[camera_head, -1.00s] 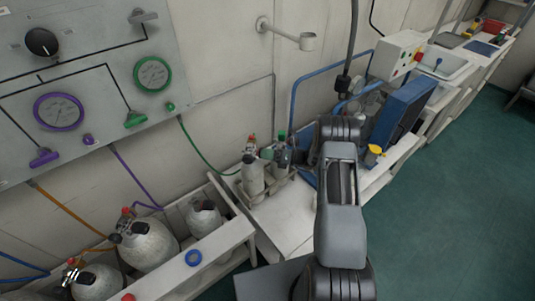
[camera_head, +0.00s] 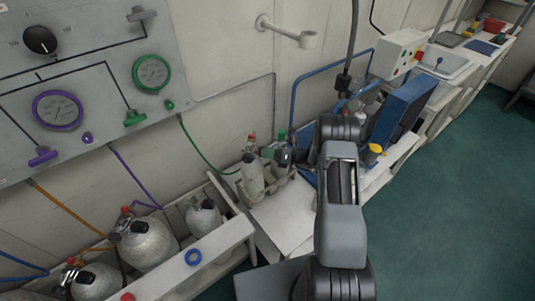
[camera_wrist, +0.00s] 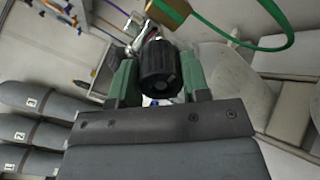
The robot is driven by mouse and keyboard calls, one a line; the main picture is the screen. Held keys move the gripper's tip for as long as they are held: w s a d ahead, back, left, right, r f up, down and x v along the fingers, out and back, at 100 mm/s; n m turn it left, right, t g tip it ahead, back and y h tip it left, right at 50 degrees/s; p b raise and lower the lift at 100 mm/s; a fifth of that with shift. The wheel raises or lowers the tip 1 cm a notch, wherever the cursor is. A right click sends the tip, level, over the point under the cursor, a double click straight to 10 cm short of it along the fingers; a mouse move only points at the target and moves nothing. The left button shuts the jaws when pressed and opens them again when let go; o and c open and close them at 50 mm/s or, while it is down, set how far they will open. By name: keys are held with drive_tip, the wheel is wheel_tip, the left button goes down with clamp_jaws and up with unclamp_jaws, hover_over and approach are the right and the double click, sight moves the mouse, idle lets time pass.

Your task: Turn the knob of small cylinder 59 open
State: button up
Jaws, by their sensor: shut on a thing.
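In the wrist view, my gripper (camera_wrist: 160,80) has its two green fingers on either side of a ribbed black knob (camera_wrist: 158,66) and is shut on it. The knob's end faces the camera; a metal valve and a brass block (camera_wrist: 168,12) sit behind it. In the head view, two small grey cylinders stand close together on the low bench: one with a red-topped valve (camera_head: 252,173) and one (camera_head: 280,155) partly hidden beside my arm. My fingers are hidden there. I cannot read the number 59 on any cylinder.
A green hose (camera_wrist: 272,35) curves near the valve in the wrist view; several grey cylinders (camera_wrist: 45,100) lie at its left. Green floor (camera_head: 450,210) is clear at right.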

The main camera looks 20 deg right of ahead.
drive_tip(key=n+b, duration=0.3)
drive_tip(key=shift+f, duration=0.3)
drive_tip(key=n+b, duration=0.5)
drive_tip(key=b, duration=0.1)
drive_tip(key=shift+n, duration=0.3)
drive_tip(key=n+b, duration=0.4)
drive_tip(key=b, duration=0.1)
drive_tip(key=shift+n+y, duration=0.4)
drive_tip(key=n+b, duration=0.3)
drive_tip(key=b, duration=0.1)
drive_tip(key=shift+f+n+g, duration=0.1)
drive_tip(key=shift+n+g, duration=0.2)
drive_tip(key=shift+n, duration=0.1)
drive_tip(key=n+b, duration=0.4)
drive_tip(key=b, duration=0.2)
drive_tip(key=shift+n, duration=0.4)
drive_tip(key=n+b, duration=0.4)
drive_tip(key=b, duration=0.2)
drive_tip(key=shift+n+g, duration=0.3)
drive_tip(key=shift+n, duration=0.1)
drive_tip(key=n+b, duration=0.4)
drive_tip(key=b, duration=0.1)
drive_tip(key=shift+w, duration=0.1)
drive_tip(key=shift+r+n+b, duration=0.3)
drive_tip(key=shift+n+b, duration=0.8)
drive_tip(key=shift+b, duration=0.15)
